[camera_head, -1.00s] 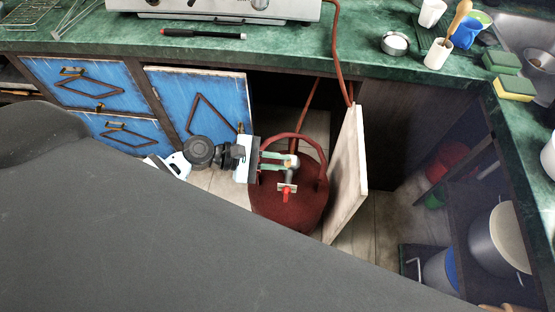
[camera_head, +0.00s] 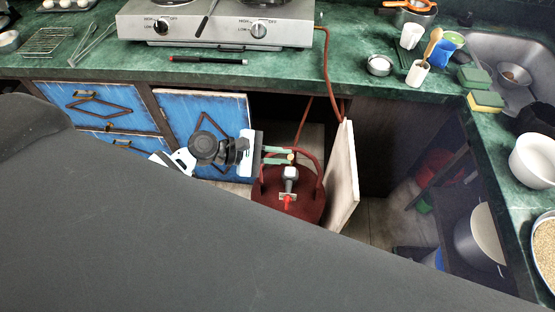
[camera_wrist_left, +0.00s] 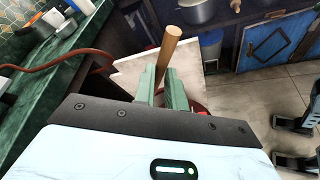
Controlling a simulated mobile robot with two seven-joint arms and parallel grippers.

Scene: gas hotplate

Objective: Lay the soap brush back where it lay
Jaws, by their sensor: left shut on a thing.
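My left gripper (camera_head: 287,154) is shut on a wooden handle, which I take to be the soap brush. In the left wrist view the round brown handle of the soap brush (camera_wrist_left: 170,48) stands up between the green fingers (camera_wrist_left: 160,82). Its other end is hidden behind the fingers and palm. In the head view only a small pale end of it shows at the fingertips. The gripper is in front of the open cupboard, over the red gas cylinder (camera_head: 275,205) in the picture.
An open cupboard door (camera_head: 343,180) stands just right of the cylinder. The green counter (camera_head: 290,82) carries the hotplate (camera_head: 215,28), a red-black pen-like thing (camera_head: 205,59), a white cup (camera_head: 417,73) and sponges (camera_head: 485,101) by the sink. An orange hose (camera_head: 331,70) hangs down.

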